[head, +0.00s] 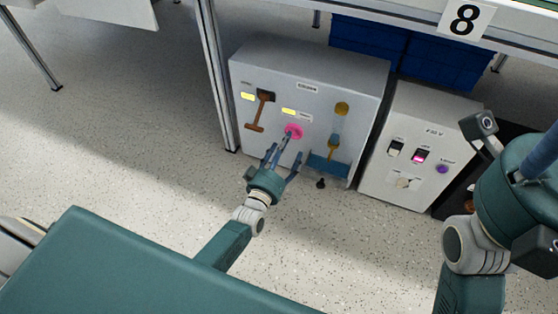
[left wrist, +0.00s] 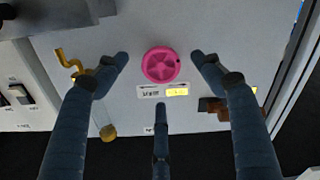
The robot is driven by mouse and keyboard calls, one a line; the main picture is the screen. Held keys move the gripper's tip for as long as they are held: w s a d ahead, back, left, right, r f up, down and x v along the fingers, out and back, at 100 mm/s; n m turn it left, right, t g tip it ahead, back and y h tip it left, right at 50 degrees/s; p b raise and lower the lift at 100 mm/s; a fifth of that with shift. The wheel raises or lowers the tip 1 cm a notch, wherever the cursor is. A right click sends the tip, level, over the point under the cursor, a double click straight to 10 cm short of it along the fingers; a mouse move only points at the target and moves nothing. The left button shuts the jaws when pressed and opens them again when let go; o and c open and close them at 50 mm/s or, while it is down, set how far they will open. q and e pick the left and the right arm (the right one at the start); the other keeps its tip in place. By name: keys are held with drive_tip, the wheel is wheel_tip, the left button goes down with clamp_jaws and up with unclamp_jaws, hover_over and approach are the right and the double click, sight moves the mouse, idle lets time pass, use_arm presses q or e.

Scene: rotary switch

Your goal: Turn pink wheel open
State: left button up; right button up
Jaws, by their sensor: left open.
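The pink wheel (head: 293,131) is a small round knob on the front of a light grey box.
The grey box (head: 350,70) also carries a brown lever (head: 258,115), a yellow crank (head: 333,147) and a blue tray (head: 328,166). A white switch box (head: 420,105) stands to its right. Blue crates (head: 370,42) are behind. Speckled floor is free at the left.

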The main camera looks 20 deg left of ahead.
use_arm(q)
drive_tip(key=s, duration=0.6)
drive_tip(key=shift+s+a, duration=0.2)
drive_tip(key=shift+s, duration=0.2)
